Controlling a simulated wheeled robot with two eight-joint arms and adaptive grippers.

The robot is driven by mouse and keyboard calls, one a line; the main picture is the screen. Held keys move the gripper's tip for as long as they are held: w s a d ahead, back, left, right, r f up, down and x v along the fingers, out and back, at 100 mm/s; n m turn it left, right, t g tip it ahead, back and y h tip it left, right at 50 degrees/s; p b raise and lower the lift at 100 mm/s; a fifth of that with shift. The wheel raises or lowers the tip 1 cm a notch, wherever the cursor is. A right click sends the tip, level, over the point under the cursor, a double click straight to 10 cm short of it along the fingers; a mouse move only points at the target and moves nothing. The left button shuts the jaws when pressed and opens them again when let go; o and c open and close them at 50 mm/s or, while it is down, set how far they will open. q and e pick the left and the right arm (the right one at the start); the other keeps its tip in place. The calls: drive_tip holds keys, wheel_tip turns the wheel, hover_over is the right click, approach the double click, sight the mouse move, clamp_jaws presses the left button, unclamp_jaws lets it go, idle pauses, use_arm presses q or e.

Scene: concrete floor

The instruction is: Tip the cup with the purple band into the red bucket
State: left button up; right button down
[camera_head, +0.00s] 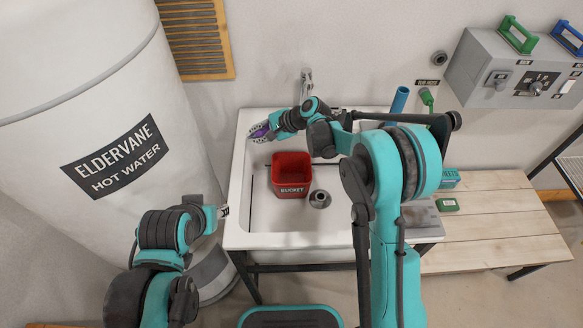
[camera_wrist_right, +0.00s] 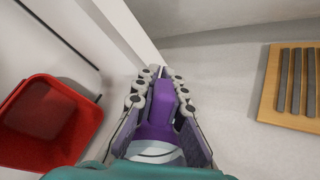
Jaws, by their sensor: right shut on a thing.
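The red bucket (camera_head: 291,190), labelled "BUCKET", stands in the white sink; its open top also shows at the left in the right wrist view (camera_wrist_right: 45,120). My right gripper (camera_head: 259,135) is over the sink's back left corner, to the upper left of the bucket. In the right wrist view its fingers (camera_wrist_right: 155,88) are shut on the cup with the purple band (camera_wrist_right: 157,108). Most of the cup is hidden by the fingers; its tilt and contents cannot be told. My left gripper (camera_head: 223,211) is at the sink's left edge, small and partly hidden by its wrist.
The white sink (camera_head: 262,222) has a drain fitting (camera_head: 320,199) right of the bucket and a tap (camera_head: 306,82) behind. A hot water tank (camera_head: 70,90) stands at the left. A wooden bench (camera_head: 500,225) is at the right. A slatted wooden panel (camera_wrist_right: 290,85) is on the wall.

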use_arm(q)
drive_tip(key=shift+f, duration=0.15)
use_arm(e)
drive_tip(key=shift+r+y, duration=0.25)
drive_tip(key=shift+y, duration=0.15)
use_arm(q)
drive_tip(key=shift+f, duration=0.15)
drive_tip(key=shift+f+b, duration=0.35)
drive_tip(key=shift+b, duration=0.3)
use_arm(e)
drive_tip(key=shift+f, duration=0.3)
use_arm(q)
drive_tip(key=shift+f, duration=0.25)
use_arm(e)
drive_tip(key=shift+f+t+y, duration=0.1)
drive_tip(key=shift+t+y, duration=0.2)
use_arm(q)
drive_tip(key=shift+f+b, duration=0.35)
drive_tip(key=shift+b, duration=0.2)
use_arm(e)
drive_tip(key=shift+d+f, duration=0.1)
drive_tip(key=shift+f, duration=0.1)
use_arm(q)
drive_tip(key=shift+f+b, duration=0.35)
use_arm(e)
drive_tip(key=shift+f+y, duration=0.2)
drive_tip(key=shift+y, duration=0.1)
